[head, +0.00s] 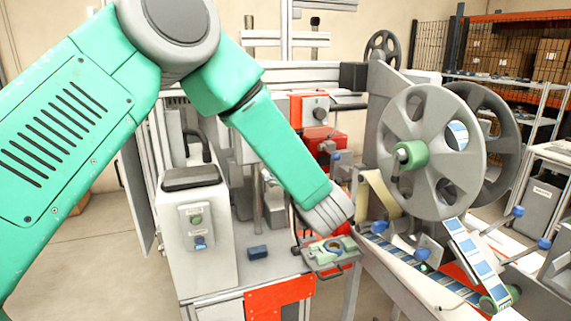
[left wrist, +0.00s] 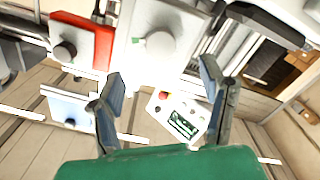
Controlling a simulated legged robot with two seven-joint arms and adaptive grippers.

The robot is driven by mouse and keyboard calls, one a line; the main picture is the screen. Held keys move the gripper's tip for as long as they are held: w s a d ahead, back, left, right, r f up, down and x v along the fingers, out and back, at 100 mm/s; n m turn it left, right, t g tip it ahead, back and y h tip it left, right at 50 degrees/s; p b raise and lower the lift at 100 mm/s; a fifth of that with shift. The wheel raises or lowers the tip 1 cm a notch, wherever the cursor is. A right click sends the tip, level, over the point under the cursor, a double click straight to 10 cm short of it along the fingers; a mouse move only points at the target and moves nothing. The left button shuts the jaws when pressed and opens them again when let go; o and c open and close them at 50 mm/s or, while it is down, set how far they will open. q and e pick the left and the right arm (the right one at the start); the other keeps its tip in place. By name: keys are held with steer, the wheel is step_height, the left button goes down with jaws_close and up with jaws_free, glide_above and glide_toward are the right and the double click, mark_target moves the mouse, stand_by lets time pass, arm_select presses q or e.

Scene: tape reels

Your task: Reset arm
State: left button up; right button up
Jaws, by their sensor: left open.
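My left arm comes in from the left in the head view and reaches down over the machine, in front of the left side of the large grey tape reel (head: 414,196). Its fingers are hard to make out there. In the left wrist view my left gripper (left wrist: 162,76) is open, its two blue-grey fingers spread apart with nothing held between them. Beyond the fingers that view shows a white box with a small green display (left wrist: 183,124) and coloured buttons. My right gripper is in neither view.
A white control box (head: 195,235) stands left of my wrist. A small blue block (head: 258,252) lies on the machine's deck. The blue-and-white label tape (head: 472,253) runs below the reel. Shelves with cartons (head: 510,58) stand at the back right. Bare floor shows at left.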

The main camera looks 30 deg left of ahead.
arm_select(q)
steer(key=s+d+f+m+g+h+b, duration=0.1)
steer(key=s+d+f+m+h+b, duration=0.2)
steer(key=f, duration=0.9)
steer(key=s+d+f+m+h+b, duration=0.1)
steer(key=s+f+m+h, duration=0.35)
steer(key=f, duration=0.65)
steer(key=s+d+f+m+g+h+b, duration=0.1)
steer(key=s+f+m+h+b, duration=0.25)
steer(key=f, duration=0.85)
steer(key=s+f+m+g+h+b, duration=0.1)
steer(key=s+f+m+g, duration=0.2)
steer(key=s+f, duration=0.4)
steer(key=s+f+m+g+h+b, duration=0.1)
steer(key=s+f+m+g, duration=0.2)
steer(key=s, duration=2)
step_height(320, 180, down, 4)
steer(key=g, duration=0.3)
steer(key=shift+f, duration=0.2)
steer(key=shift+w, duration=0.1)
